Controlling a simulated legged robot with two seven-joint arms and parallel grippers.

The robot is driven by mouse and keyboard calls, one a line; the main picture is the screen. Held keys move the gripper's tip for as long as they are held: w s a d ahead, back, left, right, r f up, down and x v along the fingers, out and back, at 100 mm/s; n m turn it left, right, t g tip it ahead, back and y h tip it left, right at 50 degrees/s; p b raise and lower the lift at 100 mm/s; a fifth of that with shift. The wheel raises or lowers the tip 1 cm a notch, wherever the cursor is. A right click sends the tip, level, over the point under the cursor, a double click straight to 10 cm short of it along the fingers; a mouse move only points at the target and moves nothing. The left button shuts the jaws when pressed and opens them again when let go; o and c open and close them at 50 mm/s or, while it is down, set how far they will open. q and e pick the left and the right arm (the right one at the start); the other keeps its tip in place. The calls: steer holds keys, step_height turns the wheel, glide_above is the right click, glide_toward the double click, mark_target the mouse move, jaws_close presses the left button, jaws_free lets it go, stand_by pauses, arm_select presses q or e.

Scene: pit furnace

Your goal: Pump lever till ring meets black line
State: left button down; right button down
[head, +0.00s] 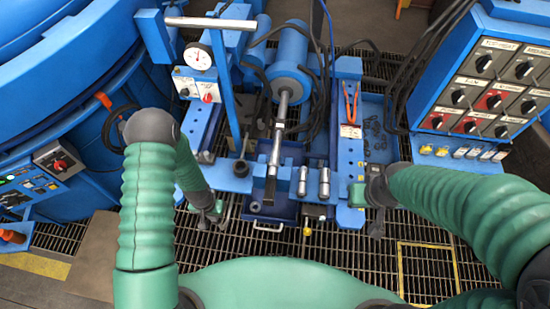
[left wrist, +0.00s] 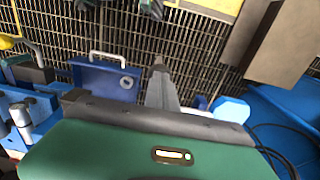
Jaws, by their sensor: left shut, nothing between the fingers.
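A blue upright lever (head: 224,90) with a grey crossbar handle (head: 217,22) stands at the upper left of the pump unit in the head view. A round white gauge (head: 197,56) is left of it. A bright metal rod (head: 278,135) runs down from a blue cylinder (head: 290,55). I cannot clearly make out the ring or the black line. My left gripper (head: 207,220) is shut and empty, low and left of the rod, away from the lever handle. Its closed fingers also show in the left wrist view (left wrist: 159,80). My right gripper (head: 377,222) hangs at the right; its fingers are unclear.
A blue control panel (head: 490,75) with several switches stands at the right. A big blue round vessel (head: 60,60) fills the left. Red-handled pliers (head: 350,103) lie on a blue rail. Black hoses run behind the cylinder. The floor is open grating (head: 330,265).

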arm_select(q)
step_height(320, 180, down, 9)
steer(key=s+b, duration=0.2)
steer(key=b, duration=0.4)
steer(key=shift+s+f, duration=0.15)
steer(key=shift+f, duration=0.05)
stand_by(0.8)
steer(key=w+r+p, duration=0.1)
steer(key=r+p, duration=0.1)
steer(key=r, duration=0.1)
steer(key=r+p, duration=0.3)
steer(key=r, duration=0.1)
steer(key=w+r+p, duration=0.1)
steer(key=r+p, duration=0.2)
steer(key=r, duration=0.1)
steer(key=shift+w+r, duration=0.15)
steer(key=shift+w, duration=0.15)
steer(key=shift+f, duration=0.3)
